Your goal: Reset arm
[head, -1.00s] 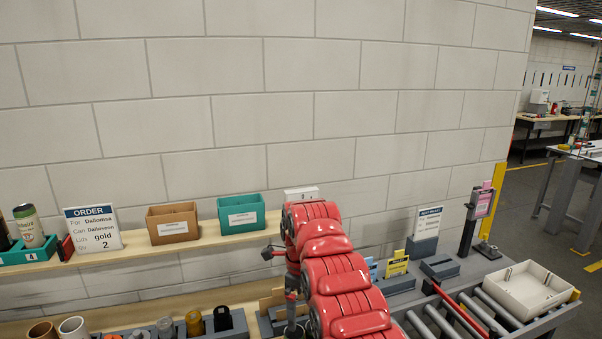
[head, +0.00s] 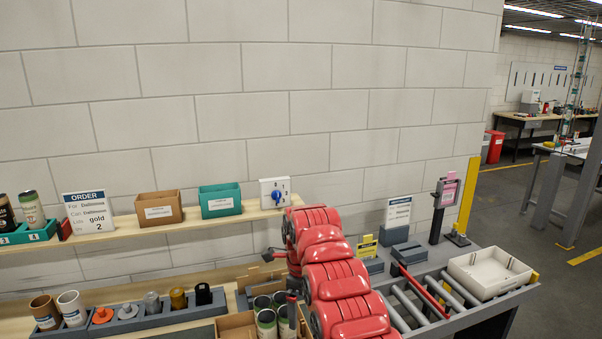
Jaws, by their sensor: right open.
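My red right arm (head: 335,280) rises from the bottom middle of the head view, over the bench. My right gripper (head: 282,270) is at the arm's left side, mostly hidden behind the red links; only small dark parts with reddish ends show. It is open, and I see nothing held in it. It is above and behind a cardboard box (head: 236,326) holding several cans (head: 266,318). My left gripper is not in view.
The shelf carries an order card (head: 88,212), a brown bin (head: 159,208), a teal bin (head: 220,201) and a white box with a blue knob (head: 275,192). A grey rack (head: 130,322) holds small items. A white tray (head: 490,273) sits on rollers at right.

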